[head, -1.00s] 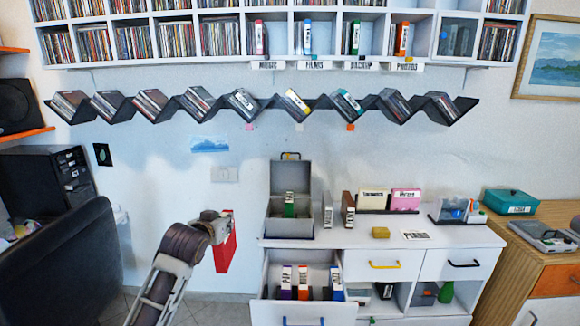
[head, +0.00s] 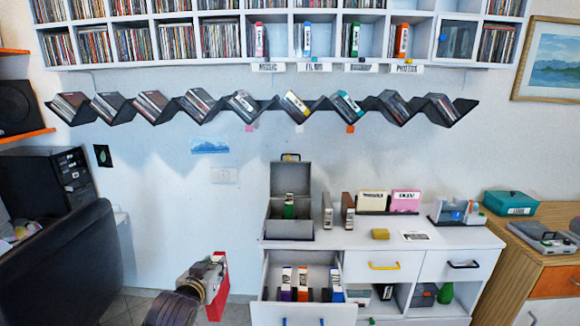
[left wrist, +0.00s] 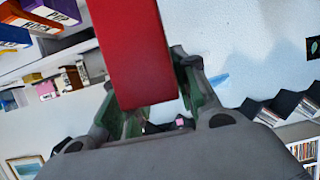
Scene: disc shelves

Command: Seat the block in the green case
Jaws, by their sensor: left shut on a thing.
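A red block (head: 219,292) is in my left gripper (head: 212,272), held in the air left of the open drawer. In the left wrist view the red block (left wrist: 133,55) stands large between the fingers of the gripper (left wrist: 155,115). An open grey case (head: 288,238) with its lid up stands on the white cabinet, with a green-and-white item (head: 289,206) upright in it. A teal-green case (head: 510,203), shut, stands on the wooden cabinet at the right. I cannot tell which case the task names. My right gripper is not in view.
The open drawer (head: 303,311) holds several upright boxes with coloured labels. A dark chair back (head: 60,265) stands at the left. Shelves of discs line the wall above.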

